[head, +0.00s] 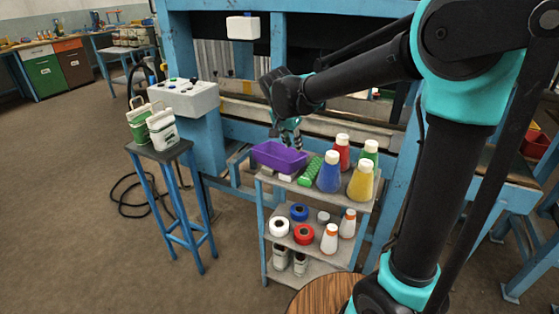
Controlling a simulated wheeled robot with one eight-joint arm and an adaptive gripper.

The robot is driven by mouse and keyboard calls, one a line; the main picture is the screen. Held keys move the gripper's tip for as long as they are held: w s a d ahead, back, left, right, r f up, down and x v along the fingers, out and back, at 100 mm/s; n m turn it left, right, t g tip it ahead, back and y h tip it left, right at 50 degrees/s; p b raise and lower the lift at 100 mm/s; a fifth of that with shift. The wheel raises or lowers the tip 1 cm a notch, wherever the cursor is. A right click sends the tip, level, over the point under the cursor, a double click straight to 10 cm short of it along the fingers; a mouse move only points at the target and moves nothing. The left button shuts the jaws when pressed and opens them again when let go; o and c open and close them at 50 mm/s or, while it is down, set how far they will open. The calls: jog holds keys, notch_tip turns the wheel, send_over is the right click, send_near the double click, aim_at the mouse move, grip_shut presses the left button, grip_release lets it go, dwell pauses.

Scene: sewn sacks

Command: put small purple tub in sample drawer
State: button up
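The small purple tub (272,154) is an open, shallow tray on the left end of the top shelf of a small blue-framed rack. My gripper (290,143) points down at the tub's back edge, with its teal and black fingers small and partly hidden. I cannot tell whether the fingers touch the tub or whether they are open or shut. The tub looks level on the shelf. No drawer is clearly the sample drawer.
Beside the tub are a green ribbed block (311,170) and blue (329,172), yellow (361,181) and red (342,152) bottles. Lower shelves hold rolls and small bottles. A stool (160,151) carries white-green containers. A round wooden top (322,296) is near front. Left floor is mostly open.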

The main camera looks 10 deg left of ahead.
jog(key=x, duration=0.9)
jog(key=shift+d+f, duration=0.25)
jog(key=shift+c, duration=0.2)
grip_shut()
